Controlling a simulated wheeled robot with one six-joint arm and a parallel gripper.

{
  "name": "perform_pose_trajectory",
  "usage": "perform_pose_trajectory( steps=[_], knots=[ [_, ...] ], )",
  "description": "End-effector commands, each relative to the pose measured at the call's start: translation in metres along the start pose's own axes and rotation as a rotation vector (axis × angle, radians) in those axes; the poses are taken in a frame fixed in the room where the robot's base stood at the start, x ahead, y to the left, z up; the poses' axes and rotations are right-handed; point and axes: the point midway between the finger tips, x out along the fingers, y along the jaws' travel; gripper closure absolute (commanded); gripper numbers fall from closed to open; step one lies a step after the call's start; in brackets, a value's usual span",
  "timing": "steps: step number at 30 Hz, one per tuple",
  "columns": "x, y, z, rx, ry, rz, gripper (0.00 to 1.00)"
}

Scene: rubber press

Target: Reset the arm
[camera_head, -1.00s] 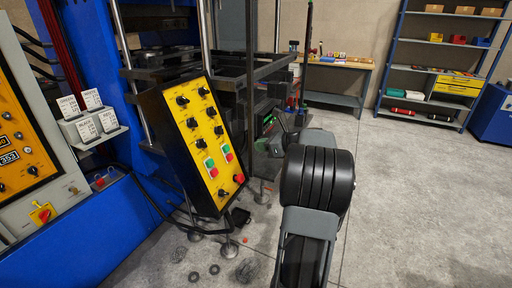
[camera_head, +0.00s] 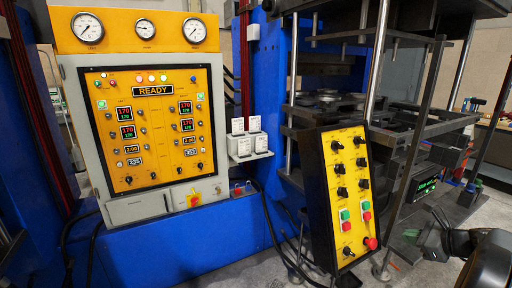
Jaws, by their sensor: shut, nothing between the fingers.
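My arm (camera_head: 492,264) shows at the lower right edge as a dark, rounded link. My gripper (camera_head: 432,238) is at its end, small and dark, in front of the press frame and to the right of the tilted yellow button panel (camera_head: 352,190). It is shut and holds nothing that I can see. Part of the arm is cut off by the picture's edge.
A blue press with a control cabinet (camera_head: 150,125) reading READY stands at left. Gauges (camera_head: 145,31) sit above it. White label cards (camera_head: 246,140) stand on a small shelf. A green-lit display (camera_head: 426,185) is just behind my gripper. Cables hang below the panel.

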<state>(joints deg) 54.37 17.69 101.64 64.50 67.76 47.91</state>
Motion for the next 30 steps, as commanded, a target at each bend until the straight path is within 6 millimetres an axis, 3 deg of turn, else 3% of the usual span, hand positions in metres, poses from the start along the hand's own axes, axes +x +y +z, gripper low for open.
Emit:
perform_pose_trajectory(
  steps=[3,9,15,21,25,30],
  knots=[
    [0.011,0.062,-0.007,-0.379,0.173,0.195,1.00],
    [0.020,0.180,0.018,-1.223,0.309,0.647,1.00],
    [0.011,0.261,0.045,-1.910,0.304,0.929,1.00],
    [0.008,0.301,0.074,-2.186,0.256,0.931,1.00],
    [0.009,0.311,0.091,-2.260,0.226,0.893,1.00],
    [0.011,0.316,0.096,-2.281,0.208,0.892,1.00]
  ],
)
